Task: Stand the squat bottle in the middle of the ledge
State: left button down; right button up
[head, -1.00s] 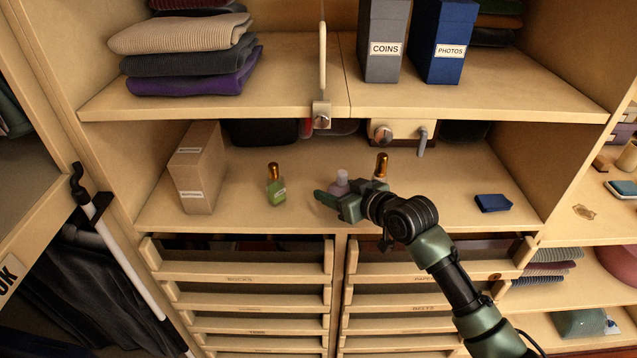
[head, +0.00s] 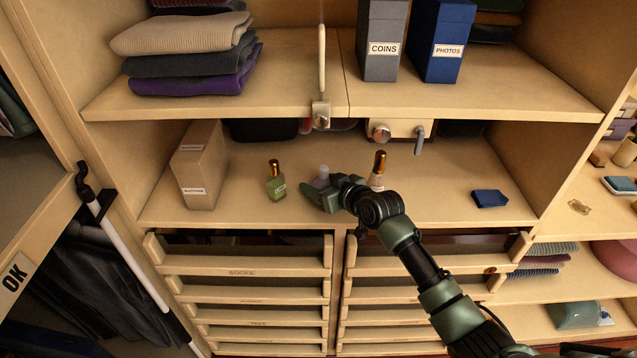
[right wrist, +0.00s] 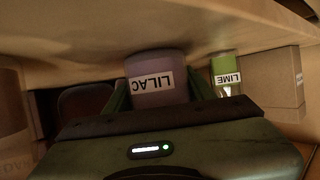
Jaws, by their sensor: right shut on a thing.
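The squat bottle (head: 323,172) is lilac with a pale cap and is mostly hidden by my right gripper in the head view. My right gripper (head: 320,194) is shut on it, low over the ledge (head: 290,212). In the right wrist view the bottle (right wrist: 157,84), labelled LILAC, sits between the two fingers (right wrist: 160,98), its label upside down in the picture. I cannot tell whether its base touches the ledge. My left gripper is not in view.
A green bottle (head: 276,182) labelled LIME in the right wrist view (right wrist: 227,75) stands left of the gripper. A pale gold-capped bottle (head: 378,172) stands close on the right. A tall box (head: 199,165) is at left, a blue item (head: 490,198) at right. The upper shelf (head: 290,85) hangs above.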

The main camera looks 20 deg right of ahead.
jog(key=o, duration=1.6)
jog(key=shift+r, duration=0.2)
jog(key=shift+s+d, duration=0.1)
jog(key=shift+s, duration=0.2)
jog(key=b+v, duration=0.1)
jog(key=v, duration=1)
jog(key=shift+s+d+r, duration=0.1)
jog(key=shift+s+r, duration=0.05)
